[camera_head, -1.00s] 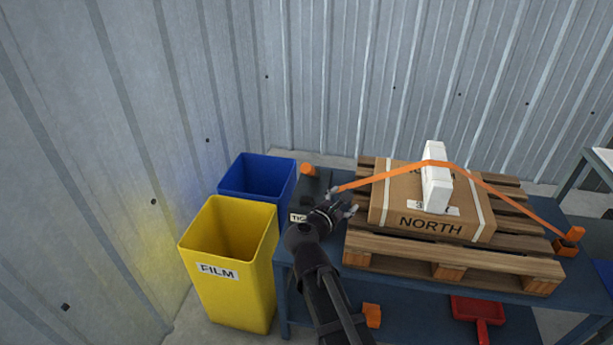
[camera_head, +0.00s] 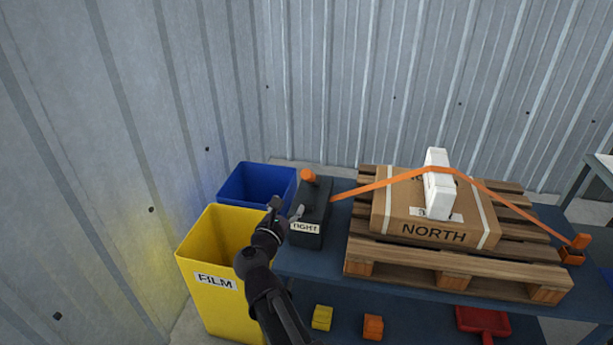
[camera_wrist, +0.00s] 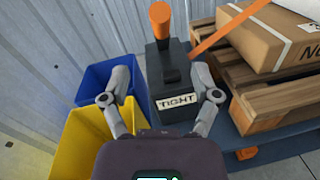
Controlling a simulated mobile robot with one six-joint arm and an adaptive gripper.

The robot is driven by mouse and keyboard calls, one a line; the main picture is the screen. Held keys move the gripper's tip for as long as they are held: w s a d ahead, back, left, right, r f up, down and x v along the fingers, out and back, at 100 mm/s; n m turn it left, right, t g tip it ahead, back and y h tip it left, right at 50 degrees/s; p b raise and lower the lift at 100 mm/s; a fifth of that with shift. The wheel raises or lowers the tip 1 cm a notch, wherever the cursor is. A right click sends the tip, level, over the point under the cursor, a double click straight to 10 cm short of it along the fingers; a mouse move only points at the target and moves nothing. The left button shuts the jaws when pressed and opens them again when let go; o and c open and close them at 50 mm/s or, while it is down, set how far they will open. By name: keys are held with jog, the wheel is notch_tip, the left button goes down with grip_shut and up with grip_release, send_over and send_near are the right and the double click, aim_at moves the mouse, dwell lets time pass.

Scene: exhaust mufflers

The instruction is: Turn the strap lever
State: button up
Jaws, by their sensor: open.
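The strap lever has an orange knob (camera_head: 308,175) and stands up from a dark ratchet block (camera_head: 310,215) labelled TIGHT at the left end of the blue table. In the wrist view the orange lever (camera_wrist: 160,22) rises at the far end of the block, ahead of my gripper. An orange strap (camera_head: 385,183) runs from the block over the carton and a white block to the right. My gripper (camera_head: 284,208) is open and empty, at the left front of the block. In the wrist view its fingers (camera_wrist: 160,97) are spread to either side of the TIGHT label, short of the lever.
A yellow FILM bin (camera_head: 215,280) and a blue bin (camera_head: 258,183) stand left of the table. A wooden pallet (camera_head: 455,268) with the NORTH carton (camera_head: 432,232) fills the table's right side. Small yellow and orange blocks lie on the lower shelf.

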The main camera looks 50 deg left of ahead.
aim_at(307, 175)
jog(key=x, duration=1.3)
jog(key=shift+w+a, duration=0.2)
jog(key=shift+w, duration=0.05)
grip_shut()
